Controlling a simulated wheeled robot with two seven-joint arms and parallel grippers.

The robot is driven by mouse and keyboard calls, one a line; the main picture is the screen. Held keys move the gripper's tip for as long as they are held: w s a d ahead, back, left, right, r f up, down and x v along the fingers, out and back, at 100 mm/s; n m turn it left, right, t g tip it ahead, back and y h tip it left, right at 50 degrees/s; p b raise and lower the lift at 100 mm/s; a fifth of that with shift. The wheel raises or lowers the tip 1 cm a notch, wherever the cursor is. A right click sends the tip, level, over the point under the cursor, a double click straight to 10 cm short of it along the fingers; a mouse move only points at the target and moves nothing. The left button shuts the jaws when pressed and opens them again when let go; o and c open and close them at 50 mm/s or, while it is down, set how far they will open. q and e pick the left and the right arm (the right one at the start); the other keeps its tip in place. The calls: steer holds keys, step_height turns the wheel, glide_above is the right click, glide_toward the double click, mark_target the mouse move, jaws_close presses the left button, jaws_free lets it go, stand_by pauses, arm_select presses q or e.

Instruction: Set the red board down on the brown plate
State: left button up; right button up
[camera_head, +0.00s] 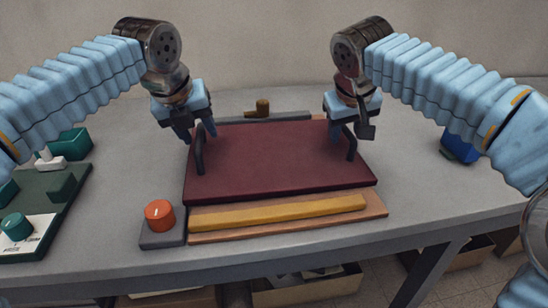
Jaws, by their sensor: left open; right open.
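The dark red board (275,165) lies flat in the middle of the table, with a black upright handle at its left end (199,150) and another at its right end (350,143). The brown plate (300,229) shows under and in front of the board's near edge; the rest of it is hidden. A yellow strip (280,212) lies along the plate in front of the board. My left gripper (188,132) is open at the left handle. My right gripper (352,130) is open at the right handle. I cannot tell if either touches its handle.
An orange knob on a grey box (160,215) stands close to the board's front left. A green panel with knobs (45,205) is at the left. A brown knob (262,107) on a grey strip is behind the board. A blue object (458,148) lies right; the table between is clear.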

steer(key=shift+r, duration=0.1)
steer(key=shift+s+a+r, duration=0.1)
steer(key=shift+s+r, duration=0.05)
steer(key=shift+r, duration=0.15)
arm_select(q)
steer(key=v, duration=1)
steer(key=shift+s+r, duration=0.15)
steer(key=shift+r, duration=0.25)
arm_select(e)
steer(key=v, duration=1.1)
steer(key=shift+r, duration=0.1)
